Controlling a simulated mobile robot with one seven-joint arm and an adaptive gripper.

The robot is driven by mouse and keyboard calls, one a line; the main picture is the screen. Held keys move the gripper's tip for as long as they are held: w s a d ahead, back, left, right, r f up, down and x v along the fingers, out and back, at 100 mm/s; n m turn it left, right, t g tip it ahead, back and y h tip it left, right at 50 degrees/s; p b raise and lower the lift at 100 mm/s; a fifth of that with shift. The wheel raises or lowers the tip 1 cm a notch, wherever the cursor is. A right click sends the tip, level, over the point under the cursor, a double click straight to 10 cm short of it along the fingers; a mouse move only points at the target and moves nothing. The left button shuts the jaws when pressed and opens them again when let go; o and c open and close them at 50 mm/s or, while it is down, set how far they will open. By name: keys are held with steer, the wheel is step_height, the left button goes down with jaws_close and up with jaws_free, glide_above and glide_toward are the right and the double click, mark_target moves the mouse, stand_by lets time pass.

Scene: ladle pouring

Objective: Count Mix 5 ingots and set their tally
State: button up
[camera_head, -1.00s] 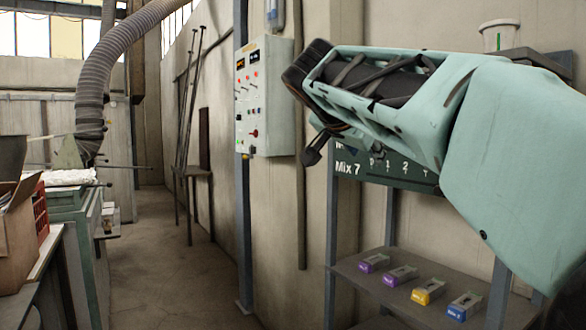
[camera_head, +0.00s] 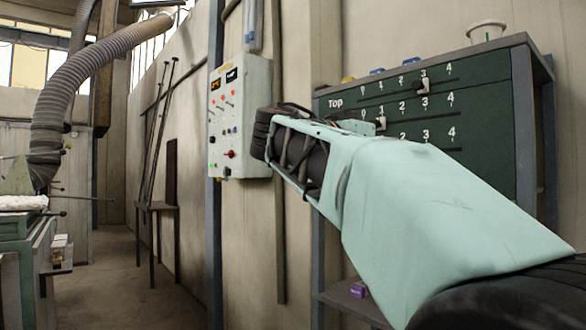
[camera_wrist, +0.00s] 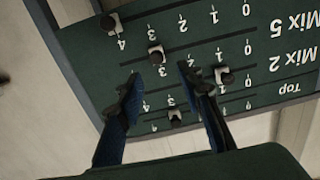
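A green tally board (camera_head: 480,150) with rows of numbered sliders stands at the right in the head view. In the wrist view the board (camera_wrist: 100,70) appears upside down. The Mix 5 row's black knob (camera_wrist: 156,54) is near 3. The Top knob (camera_wrist: 175,115) is near 3, the Mix 2 knob (camera_wrist: 224,75) near 1. A knob (camera_wrist: 110,24) on the row beyond Mix 5 is near 4. My gripper (camera_wrist: 160,82) is open and empty in front of the board, its fingertips apart. My arm hides the lower rows in the head view.
A purple-labelled ingot (camera_head: 357,289) shows on the lower shelf (camera_head: 340,300); my arm hides the rest. A white cup (camera_head: 486,32) stands on the board's top. A control box (camera_head: 240,115) hangs on the wall left of it.

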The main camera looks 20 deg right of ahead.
steer(key=p+x, duration=0.2)
steer(key=x, duration=0.1)
steer(key=p+x, duration=0.2)
steer(key=x, duration=0.2)
steer(key=p+x, duration=0.2)
steer(key=x, duration=0.2)
steer(key=shift+s+d+r+p, duration=0.1)
steer(key=shift+s+p, duration=0.2)
steer(key=shift+c, duration=0.4)
jaws_close()
